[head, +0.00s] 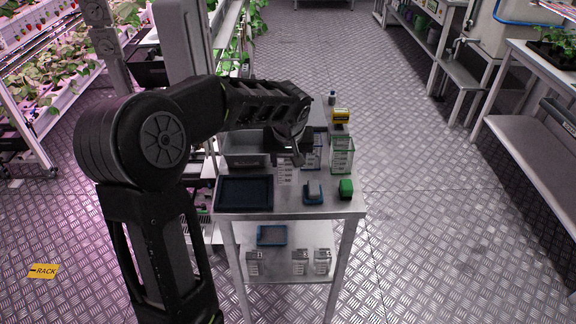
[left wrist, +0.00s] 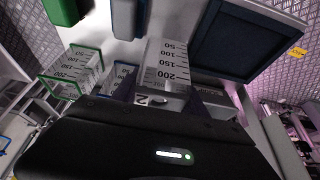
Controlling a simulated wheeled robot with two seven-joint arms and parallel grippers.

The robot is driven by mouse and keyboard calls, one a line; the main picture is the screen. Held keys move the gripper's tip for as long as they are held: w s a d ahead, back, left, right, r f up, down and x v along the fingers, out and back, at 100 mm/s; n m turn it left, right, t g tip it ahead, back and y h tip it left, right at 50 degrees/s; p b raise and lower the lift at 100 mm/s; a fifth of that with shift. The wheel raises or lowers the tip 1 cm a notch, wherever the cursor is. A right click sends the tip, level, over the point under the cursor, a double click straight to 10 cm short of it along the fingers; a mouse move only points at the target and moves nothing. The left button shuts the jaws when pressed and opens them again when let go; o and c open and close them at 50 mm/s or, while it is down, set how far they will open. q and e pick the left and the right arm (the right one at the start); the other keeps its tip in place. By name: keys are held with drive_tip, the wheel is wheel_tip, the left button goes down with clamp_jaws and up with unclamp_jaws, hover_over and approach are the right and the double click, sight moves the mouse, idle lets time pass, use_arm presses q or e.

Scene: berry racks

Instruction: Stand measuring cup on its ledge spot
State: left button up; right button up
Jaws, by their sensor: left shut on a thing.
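My left gripper (head: 289,150) is over the cart's top and shut on a clear measuring cup (head: 285,173) with dark scale marks. In the left wrist view the held cup (left wrist: 168,68) shows the marks 50 to 200. The black gripper body (left wrist: 150,145) fills the bottom of that view and hides part of the cup. A blue-edged cup (head: 316,152) and a green-edged cup (head: 342,158) stand to the right of the held cup. I cannot tell whether the held cup touches the cart top. No ledge spot can be made out. My right gripper is not in view.
A dark tray (head: 220,206) lies at the cart's front left, with a blue block (head: 313,193) and a green block (head: 346,189) to its right. A metal bin (head: 245,160) stands behind the tray. The lower shelf (head: 275,279) holds several cups and a small blue tray (head: 272,244).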

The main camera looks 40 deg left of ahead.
use_arm(q)
drive_tip(key=shift+f, duration=1.3)
drive_tip(key=shift+f, duration=0.2)
drive_tip(key=o, duration=1.4)
drive_tip(key=shift+r, duration=0.1)
drive_tip(key=shift+c, duration=0.2)
drive_tip(key=shift+r, duration=0.25)
drive_tip(key=b+v, duration=0.1)
drive_tip(key=v, duration=1)
drive_tip(key=shift+s+d+r, duration=0.1)
drive_tip(key=shift+s+r, duration=0.05)
drive_tip(key=shift+r, duration=0.25)
